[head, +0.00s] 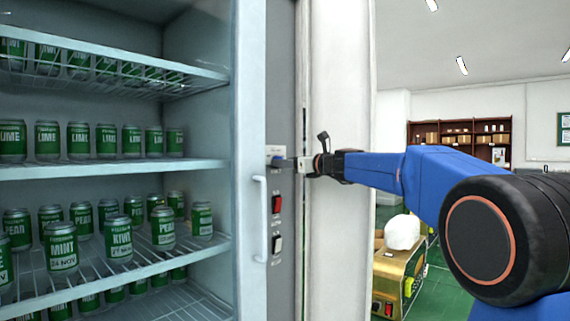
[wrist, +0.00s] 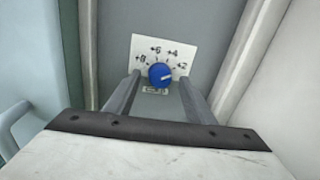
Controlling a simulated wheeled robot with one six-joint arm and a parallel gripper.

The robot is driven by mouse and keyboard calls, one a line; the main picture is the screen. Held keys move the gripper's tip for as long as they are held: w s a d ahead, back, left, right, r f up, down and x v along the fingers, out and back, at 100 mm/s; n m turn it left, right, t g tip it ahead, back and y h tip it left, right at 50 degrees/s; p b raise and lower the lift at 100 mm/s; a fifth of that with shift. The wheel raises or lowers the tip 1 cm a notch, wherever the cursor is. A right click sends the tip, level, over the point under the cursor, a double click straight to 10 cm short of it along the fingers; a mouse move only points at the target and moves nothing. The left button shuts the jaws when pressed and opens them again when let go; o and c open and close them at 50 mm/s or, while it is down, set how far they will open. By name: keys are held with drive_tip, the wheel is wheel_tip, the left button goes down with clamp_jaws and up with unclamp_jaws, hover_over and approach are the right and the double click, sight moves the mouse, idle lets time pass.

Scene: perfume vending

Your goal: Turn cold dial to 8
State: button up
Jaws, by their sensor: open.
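The cold dial (wrist: 160,74) is a round blue knob on a white plate (wrist: 147,45) marked with +2, +4, +6 and what looks like +8 at the left. A small pale mark shows on the knob, but its exact reading is hard to tell. My gripper (wrist: 159,84) is open, with one finger on each side of the knob in the wrist view. I cannot tell whether either finger touches it. In the head view my gripper (head: 288,163) reaches from the right to the dial plate (head: 275,151), and the knob is mostly hidden.
A red switch (head: 277,204) and a black-and-white switch (head: 277,244) sit below the dial. The cooler's door handle (head: 260,218) is just left. Shelves of green cans (head: 62,247) fill the left. A white wall column (head: 338,240) stands right of the panel.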

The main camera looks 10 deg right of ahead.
drive_tip(key=shift+w+a, duration=0.2)
drive_tip(key=shift+w, duration=0.15)
drive_tip(key=c, duration=1.1)
drive_tip(key=shift+o, duration=0.2)
drive_tip(key=shift+n, duration=0.3)
drive_tip(key=n+y, duration=0.1)
drive_tip(key=n, duration=0.7)
drive_tip(key=n+y, duration=0.1)
drive_tip(key=n, duration=0.7)
drive_tip(key=n+y, duration=0.1)
drive_tip(key=n, duration=0.8)
drive_tip(key=shift+w+d+f+g, duration=0.15)
drive_tip(key=shift+f+g, duration=0.1)
drive_tip(key=shift+g, duration=0.15)
